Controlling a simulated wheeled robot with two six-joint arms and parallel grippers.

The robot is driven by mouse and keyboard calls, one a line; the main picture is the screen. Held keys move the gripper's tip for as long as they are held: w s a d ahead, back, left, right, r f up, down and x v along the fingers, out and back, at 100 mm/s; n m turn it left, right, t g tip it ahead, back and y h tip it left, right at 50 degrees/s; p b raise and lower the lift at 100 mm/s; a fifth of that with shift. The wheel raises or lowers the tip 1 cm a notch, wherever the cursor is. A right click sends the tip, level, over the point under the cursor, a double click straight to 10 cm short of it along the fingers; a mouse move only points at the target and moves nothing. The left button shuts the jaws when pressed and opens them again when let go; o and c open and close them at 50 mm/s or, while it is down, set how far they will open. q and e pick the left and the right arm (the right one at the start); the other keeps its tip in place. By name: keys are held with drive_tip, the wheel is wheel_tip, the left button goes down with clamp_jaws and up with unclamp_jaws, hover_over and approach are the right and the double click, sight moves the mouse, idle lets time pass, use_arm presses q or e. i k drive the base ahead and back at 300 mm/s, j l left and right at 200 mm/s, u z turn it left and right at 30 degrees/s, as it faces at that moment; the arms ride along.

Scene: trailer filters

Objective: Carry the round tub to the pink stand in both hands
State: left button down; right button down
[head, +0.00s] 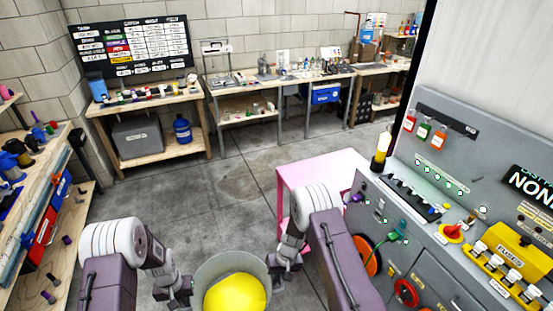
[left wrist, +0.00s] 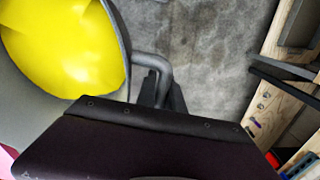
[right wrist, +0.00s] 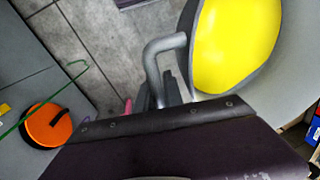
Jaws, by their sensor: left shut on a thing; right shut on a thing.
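The round tub (head: 208,268) is grey with a bright yellow filling, at the bottom middle of the head view. My left gripper (head: 188,289) is shut on the tub's left handle; that grey handle (left wrist: 153,62) shows in the left wrist view. My right gripper (head: 274,268) is shut on the other handle (right wrist: 160,44), seen in the right wrist view. The tub hangs between both grippers and looks about level. The pink stand (head: 318,166) is ahead and to the right, partly hidden behind my right arm. The tub is apart from it.
A grey control panel (head: 440,165) with knobs and fuses stands close on the right, beside the stand. A wooden shelf (head: 60,225) with tools is on the left. Workbenches (head: 150,100) line the back wall. The concrete floor (head: 215,185) between is clear.

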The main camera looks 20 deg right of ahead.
sight(316, 180)
drive_tip(key=i+j+z, duration=0.1)
drive_tip(key=i, duration=0.45)
drive_tip(key=i+j+z, duration=0.1)
drive_tip(key=i, duration=0.45)
drive_tip(key=i+j+z, duration=0.1)
drive_tip(key=i, duration=0.45)
drive_tip(key=i+l+z, duration=0.1)
drive_tip(key=i+z, duration=0.2)
drive_tip(key=z, duration=0.2)
drive_tip(key=i+z, duration=0.3)
drive_tip(key=z, duration=0.2)
drive_tip(key=i+j+z, duration=0.2)
drive_tip(key=z, duration=0.3)
drive_tip(key=i+j+z, duration=0.3)
drive_tip(key=z, duration=0.2)
